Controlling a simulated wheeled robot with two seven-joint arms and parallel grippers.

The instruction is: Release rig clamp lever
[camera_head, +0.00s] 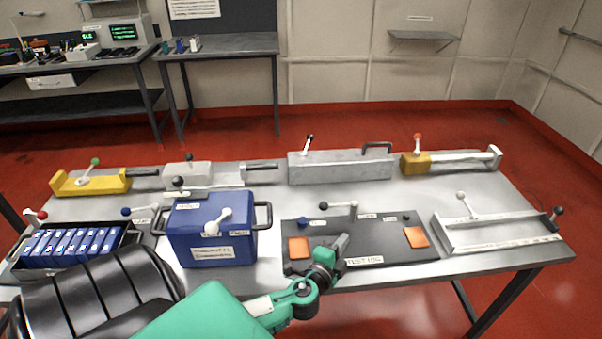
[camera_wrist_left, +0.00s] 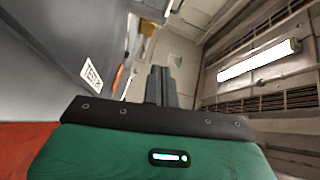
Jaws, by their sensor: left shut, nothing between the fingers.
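The test rig (camera_head: 378,253) is a dark plate on the table with orange pads (camera_head: 298,247) (camera_head: 416,237) at its two ends. Its clamp lever (camera_head: 340,205) is a pale arm with a dark knob, lying leftward from a short post near the back edge. My left gripper (camera_head: 341,243) is shut and empty over the front middle of the plate, in front of the lever and apart from it. Its closed fingers (camera_wrist_left: 161,86) show in the left wrist view, with the rig's TEST label (camera_wrist_left: 92,75) to their left. My right gripper is not in view.
A blue box (camera_head: 212,230) with a lever stands left of the rig. A tray of blue cells (camera_head: 75,243) is at far left. A pale fixture (camera_head: 498,231) with upright knobs stands right. Several lever fixtures, including a grey block (camera_head: 340,168), line the back.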

